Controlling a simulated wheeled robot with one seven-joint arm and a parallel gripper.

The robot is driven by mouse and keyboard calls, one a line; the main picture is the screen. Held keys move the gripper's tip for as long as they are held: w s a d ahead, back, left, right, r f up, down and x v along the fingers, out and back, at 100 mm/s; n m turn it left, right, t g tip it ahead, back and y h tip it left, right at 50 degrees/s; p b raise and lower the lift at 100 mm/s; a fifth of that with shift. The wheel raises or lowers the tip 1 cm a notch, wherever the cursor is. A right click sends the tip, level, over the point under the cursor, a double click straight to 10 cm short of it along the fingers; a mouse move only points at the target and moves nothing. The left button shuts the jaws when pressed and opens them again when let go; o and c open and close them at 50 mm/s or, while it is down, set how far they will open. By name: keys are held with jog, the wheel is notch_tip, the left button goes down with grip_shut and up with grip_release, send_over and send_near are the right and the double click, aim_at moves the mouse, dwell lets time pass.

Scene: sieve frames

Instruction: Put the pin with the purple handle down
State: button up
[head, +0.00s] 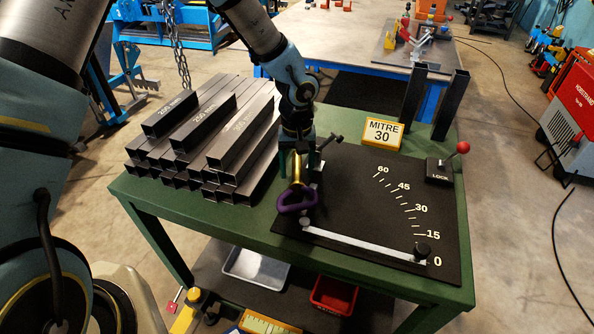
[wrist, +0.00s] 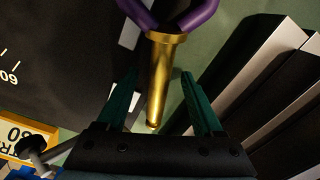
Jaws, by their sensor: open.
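The pin has a brass shaft (head: 297,172) and a purple loop handle (head: 297,202). In the head view it is at the left edge of the black mitre plate (head: 350,215). The wrist view shows the shaft (wrist: 162,80) and part of the purple handle (wrist: 185,18) at the top edge. My gripper (head: 298,163) is open around the shaft. In the wrist view its green fingers (wrist: 159,76) stand one on each side of the shaft, with gaps visible. I cannot tell whether the pin's underside rests on the surface.
Stacked dark steel tubes (head: 205,135) lie close on the left of the green table (head: 150,200). The plate carries a pale swing bar (head: 360,243), an angle scale and a red-knobbed lock (head: 440,168). A yellow "MITRE 30" sign (head: 383,133) and two upright tubes (head: 450,105) stand behind.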

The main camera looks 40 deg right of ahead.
jog(key=shift+f, duration=0.25)
jog(key=shift+c, duration=0.3)
grip_shut()
dwell(1.0)
